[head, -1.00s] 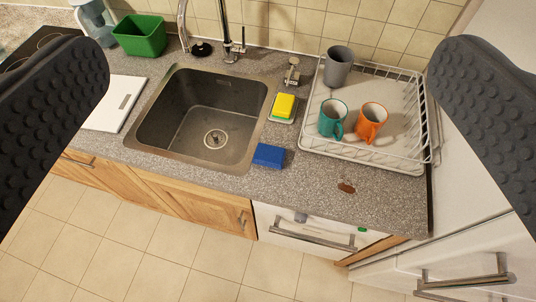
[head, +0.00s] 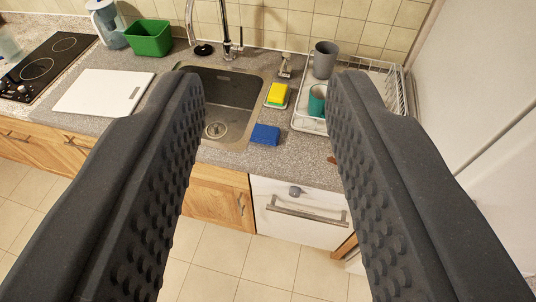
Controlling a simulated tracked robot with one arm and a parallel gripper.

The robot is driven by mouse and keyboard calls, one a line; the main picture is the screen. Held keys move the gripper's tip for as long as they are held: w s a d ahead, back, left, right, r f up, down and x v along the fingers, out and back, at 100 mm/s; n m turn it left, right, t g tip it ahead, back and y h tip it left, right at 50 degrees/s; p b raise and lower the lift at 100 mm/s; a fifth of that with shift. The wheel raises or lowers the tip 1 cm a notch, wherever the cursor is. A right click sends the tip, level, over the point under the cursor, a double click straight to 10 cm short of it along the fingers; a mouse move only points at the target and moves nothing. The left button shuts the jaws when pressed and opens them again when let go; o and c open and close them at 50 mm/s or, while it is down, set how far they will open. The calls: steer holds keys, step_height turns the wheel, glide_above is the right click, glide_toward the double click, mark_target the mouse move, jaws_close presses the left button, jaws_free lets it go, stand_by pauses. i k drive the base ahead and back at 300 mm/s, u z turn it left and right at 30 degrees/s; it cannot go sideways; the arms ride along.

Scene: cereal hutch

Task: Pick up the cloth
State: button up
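A small blue block-shaped piece, which looks like the folded cloth (head: 265,135), lies on the grey counter at the front right corner of the sink. My gripper (head: 268,88) is open, with its two black studded fingers apart and nothing held between them. The cloth shows in the gap between the fingers, beyond them on the counter and not touched.
The sink (head: 215,131) is partly behind my left finger. A yellow sponge (head: 278,93) lies behind the cloth. A dish rack (head: 299,122) with a grey mug (head: 325,58) and a teal mug (head: 317,101) stands right. A white board (head: 100,92) lies left.

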mark_target(264, 134)
steer(key=z, duration=0.15)
steer(key=i, duration=1.15)
steer(key=z, duration=0.25)
